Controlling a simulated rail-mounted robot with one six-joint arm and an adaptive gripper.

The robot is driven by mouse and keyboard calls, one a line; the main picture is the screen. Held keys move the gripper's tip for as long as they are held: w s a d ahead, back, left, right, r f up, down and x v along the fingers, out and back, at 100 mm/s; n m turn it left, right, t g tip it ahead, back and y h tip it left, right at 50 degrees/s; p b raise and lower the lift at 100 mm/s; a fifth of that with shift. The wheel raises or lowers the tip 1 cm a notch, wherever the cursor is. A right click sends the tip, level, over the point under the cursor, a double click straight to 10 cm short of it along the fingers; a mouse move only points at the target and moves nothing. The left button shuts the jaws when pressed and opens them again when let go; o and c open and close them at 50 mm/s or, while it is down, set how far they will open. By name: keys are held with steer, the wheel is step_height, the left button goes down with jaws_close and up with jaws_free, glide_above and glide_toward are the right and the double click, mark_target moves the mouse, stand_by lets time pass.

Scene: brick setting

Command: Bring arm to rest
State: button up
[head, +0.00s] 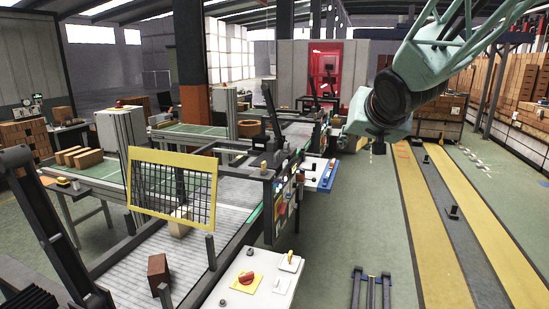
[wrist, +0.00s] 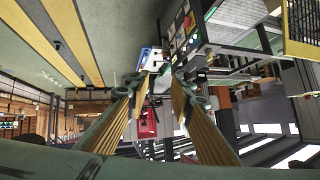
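My arm (head: 405,85) reaches in from the upper right in the head view. It hangs over the floor to the right of the conveyor line, and its fingers cannot be made out there. In the wrist view my gripper (wrist: 160,84) shows two fingers with ribbed tan pads. The fingertips stand apart, with only distant background between them. My gripper is open, holds nothing and touches nothing that I can see.
Yellow floor strips (head: 428,235) run along the right, where the floor is mostly free. Brick stacks (head: 522,78) line the right wall.

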steer(key=s+f+n+g+b, duration=0.1)
steer(key=s+f, duration=0.4)
steer(key=s, duration=1.2)
steer(key=s+a+f+n+g+b, duration=0.1)
steer(key=s+f+g+b, duration=0.2)
steer(key=s, duration=1.3)
steer(key=s+f+g+b, duration=0.3)
steer(key=s+f, duration=0.5)
steer(key=s, duration=0.9)
steer(key=shift+s+a+f+n+b, duration=0.15)
steer(key=shift+s+a+n+b, duration=0.05)
steer(key=shift+s+n+b, duration=0.2)
steer(key=shift+w, duration=0.25)
